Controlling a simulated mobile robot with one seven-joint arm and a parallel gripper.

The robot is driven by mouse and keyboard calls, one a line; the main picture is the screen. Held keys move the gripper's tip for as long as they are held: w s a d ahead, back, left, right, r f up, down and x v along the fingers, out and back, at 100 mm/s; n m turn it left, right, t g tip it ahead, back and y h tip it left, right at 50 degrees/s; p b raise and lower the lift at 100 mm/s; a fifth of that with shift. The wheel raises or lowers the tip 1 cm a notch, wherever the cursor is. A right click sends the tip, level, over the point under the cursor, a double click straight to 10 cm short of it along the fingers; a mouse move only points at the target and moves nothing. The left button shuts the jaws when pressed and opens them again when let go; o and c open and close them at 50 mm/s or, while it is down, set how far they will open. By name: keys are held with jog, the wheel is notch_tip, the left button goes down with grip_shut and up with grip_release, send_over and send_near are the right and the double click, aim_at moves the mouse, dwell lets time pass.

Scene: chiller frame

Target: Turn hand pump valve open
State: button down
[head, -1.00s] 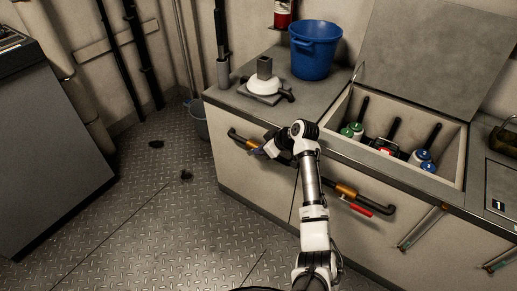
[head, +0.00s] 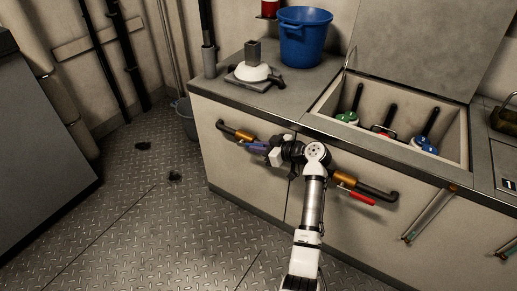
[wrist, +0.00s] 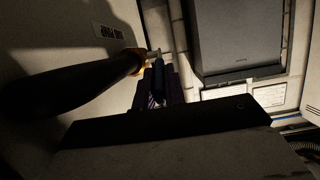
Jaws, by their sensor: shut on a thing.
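The hand pump valve is the brass valve body (head: 246,138) on a black pipe, low on the cabinet front to the left. In the wrist view the black pipe (wrist: 90,83) runs in from the left to the brass part (wrist: 139,66). In the wrist view my gripper (wrist: 157,88) is shut around a narrow bluish valve handle (wrist: 158,71). Most of the handle is hidden between the fingers, so its exact angle is unclear.
A second brass valve (head: 344,180) with a red handle (head: 361,198) sits to the right, close to my arm. The counter above holds a white hand pump (head: 252,72), a blue bucket (head: 305,38) and an open bin (head: 462,140).

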jog(key=shift+r, duration=0.15)
jog(key=c, duration=1.5)
grip_release()
jog(key=shift+o, duration=0.2)
